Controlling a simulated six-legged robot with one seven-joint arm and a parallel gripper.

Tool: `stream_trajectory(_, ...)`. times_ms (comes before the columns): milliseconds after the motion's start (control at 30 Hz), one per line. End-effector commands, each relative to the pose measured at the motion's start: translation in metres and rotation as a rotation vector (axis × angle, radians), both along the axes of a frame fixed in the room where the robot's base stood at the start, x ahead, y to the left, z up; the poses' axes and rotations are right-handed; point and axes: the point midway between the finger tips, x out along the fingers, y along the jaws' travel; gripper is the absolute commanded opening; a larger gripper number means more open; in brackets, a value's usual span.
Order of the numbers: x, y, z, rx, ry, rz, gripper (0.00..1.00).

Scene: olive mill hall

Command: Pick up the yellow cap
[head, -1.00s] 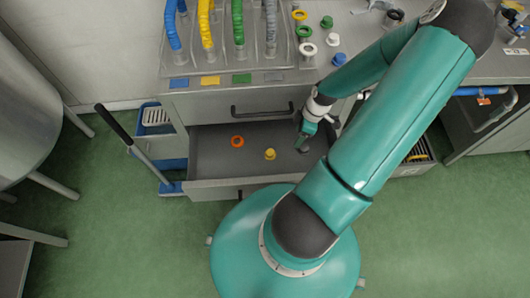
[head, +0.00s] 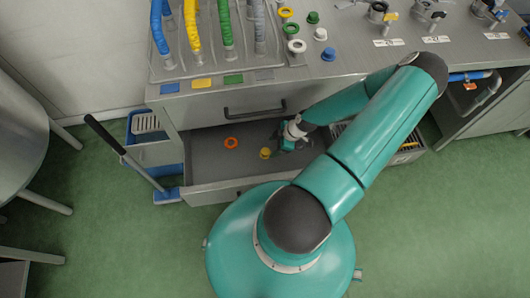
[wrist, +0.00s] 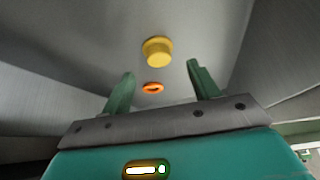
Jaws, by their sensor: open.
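The yellow cap (head: 265,153) lies on the floor of the open drawer (head: 200,172), right of an orange ring (head: 231,142). My gripper (head: 284,142) is low in the drawer, just right of the yellow cap. In the wrist view my gripper (wrist: 160,82) is open and empty. There the yellow cap (wrist: 157,51) shows beyond the fingertips, roughly between their lines, and apart from both fingers. The orange ring (wrist: 153,88) shows between the fingers in the picture.
Drawer walls surround my gripper. The bench top (head: 360,55) above holds a hose rack (head: 215,60) and several loose caps and rings, including a blue cap (head: 328,54). A blue bin (head: 150,130) and a long-handled tool (head: 120,150) stand left of the drawer.

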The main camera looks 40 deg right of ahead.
Motion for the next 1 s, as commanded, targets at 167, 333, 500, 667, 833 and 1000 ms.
stream_trajectory(167,0.008,0.008,-0.016,0.001,0.001,0.001,0.60)
stream_trajectory(333,0.019,0.017,-0.038,0.002,0.002,0.000,0.60)
stream_trajectory(500,0.023,0.019,-0.046,-0.001,0.000,-0.001,0.60)
stream_trajectory(667,0.022,0.019,-0.045,-0.001,0.000,-0.001,0.60)
stream_trajectory(833,0.022,0.019,-0.045,-0.001,0.000,-0.001,0.27)
stream_trajectory(1000,0.022,0.019,-0.045,-0.001,0.001,-0.002,0.12)
